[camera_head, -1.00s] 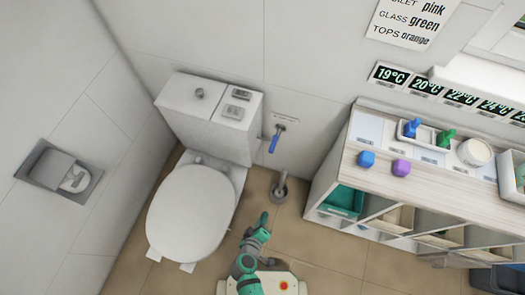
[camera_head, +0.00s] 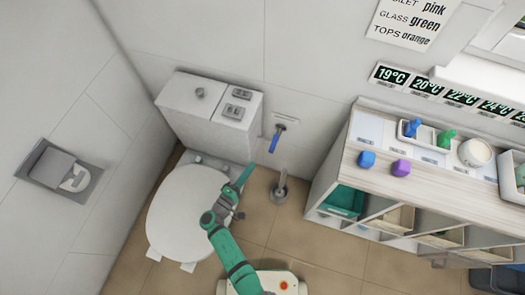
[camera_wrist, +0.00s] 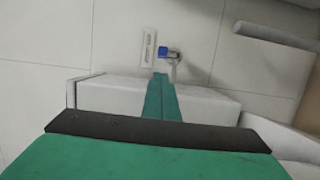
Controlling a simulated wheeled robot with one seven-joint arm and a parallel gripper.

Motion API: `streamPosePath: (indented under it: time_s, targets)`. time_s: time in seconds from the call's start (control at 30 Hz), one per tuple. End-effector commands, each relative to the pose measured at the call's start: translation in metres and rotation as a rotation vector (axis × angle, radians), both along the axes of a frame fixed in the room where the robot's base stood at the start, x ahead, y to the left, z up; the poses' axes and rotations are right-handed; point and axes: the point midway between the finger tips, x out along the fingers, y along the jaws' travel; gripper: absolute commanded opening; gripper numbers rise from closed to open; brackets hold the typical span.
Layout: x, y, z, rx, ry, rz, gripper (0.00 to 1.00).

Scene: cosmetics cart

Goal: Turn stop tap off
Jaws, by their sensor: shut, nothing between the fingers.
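The stop tap has a blue lever (camera_head: 276,141) on the wall right of the toilet cistern. In the head view the lever hangs down and slightly left from its metal fitting. In the wrist view the blue lever (camera_wrist: 163,52) shows just beyond my fingertips, beside a small labelled plate (camera_wrist: 148,47). My gripper (camera_head: 248,169) is over the right edge of the toilet and points up and right toward the tap. Its green fingers are together and empty, and they also show in the wrist view (camera_wrist: 160,78). A gap separates them from the lever in the head view.
The toilet cistern (camera_head: 208,113) stands left of the tap, with the closed lid (camera_head: 185,205) below it. A toilet brush (camera_head: 280,188) stands on the floor under the tap. A shelf cart (camera_head: 352,157) with bottles stands at the right.

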Motion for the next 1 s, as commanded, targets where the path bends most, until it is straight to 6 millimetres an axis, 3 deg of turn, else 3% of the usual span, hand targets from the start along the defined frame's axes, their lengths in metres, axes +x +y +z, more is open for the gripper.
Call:
streamPosePath:
  time_s: [0.23, 0.7, 1.0]
  targets:
    - [0.013, -0.008, 0.0, 0.0, 0.0, -0.001, 0.0]
    - [0.074, -0.047, 0.0, 0.001, 0.001, -0.002, 0.0]
    - [0.085, -0.054, 0.0, 0.002, 0.001, 0.0, 0.0]
